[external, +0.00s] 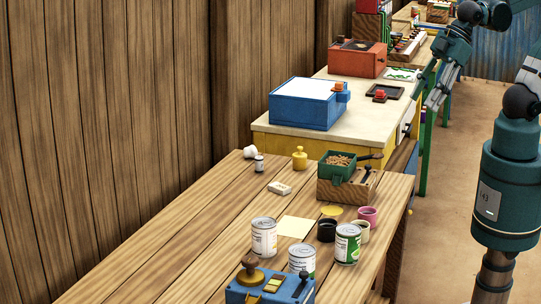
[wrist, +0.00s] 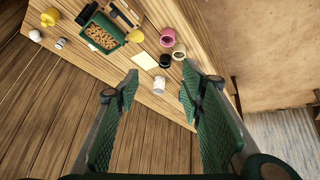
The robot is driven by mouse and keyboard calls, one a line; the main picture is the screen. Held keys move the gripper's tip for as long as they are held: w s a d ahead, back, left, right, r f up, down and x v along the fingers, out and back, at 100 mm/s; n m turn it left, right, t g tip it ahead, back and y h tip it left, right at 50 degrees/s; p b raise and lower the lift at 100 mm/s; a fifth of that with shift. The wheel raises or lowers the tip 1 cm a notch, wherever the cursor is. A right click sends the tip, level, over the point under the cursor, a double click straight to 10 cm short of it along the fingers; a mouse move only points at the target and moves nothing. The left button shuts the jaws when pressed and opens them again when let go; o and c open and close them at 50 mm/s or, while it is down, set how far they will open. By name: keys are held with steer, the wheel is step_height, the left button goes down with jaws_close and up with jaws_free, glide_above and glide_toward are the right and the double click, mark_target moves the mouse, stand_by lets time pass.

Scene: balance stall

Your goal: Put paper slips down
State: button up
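A flat cream paper slip (external: 296,226) lies on the wooden table among cans and cups. It also shows in the wrist view (wrist: 145,60), beyond my fingertips. I cannot tell whether it is one slip or a stack. A yellow disc (external: 332,211) lies behind it. My gripper (wrist: 160,88) is open, with its two green ridged fingers wide apart and nothing held between them. It hangs above the table, clear of the things on it.
Cans (external: 264,237) stand around the paper, with a black cup (external: 327,230) and a pink cup (external: 367,216) at its right. A green tray (external: 341,168) of small brown pieces sits behind. A blue box (external: 254,292) with a stamp is at the front.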

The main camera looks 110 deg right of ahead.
steer(key=shift+s+a+f+m+t, duration=0.1)
steer(key=shift+s+a+f+m, duration=0.15)
steer(key=shift+s, duration=0.25)
steer(key=shift+s+a+f+m+t, duration=0.1)
steer(key=shift+s+a+m, duration=0.1)
steer(key=shift+s+m, duration=0.2)
steer(key=shift+s+a+f+m+t, duration=0.1)
steer(key=shift+s+a+f+m, duration=0.15)
steer(key=shift+s, duration=0.3)
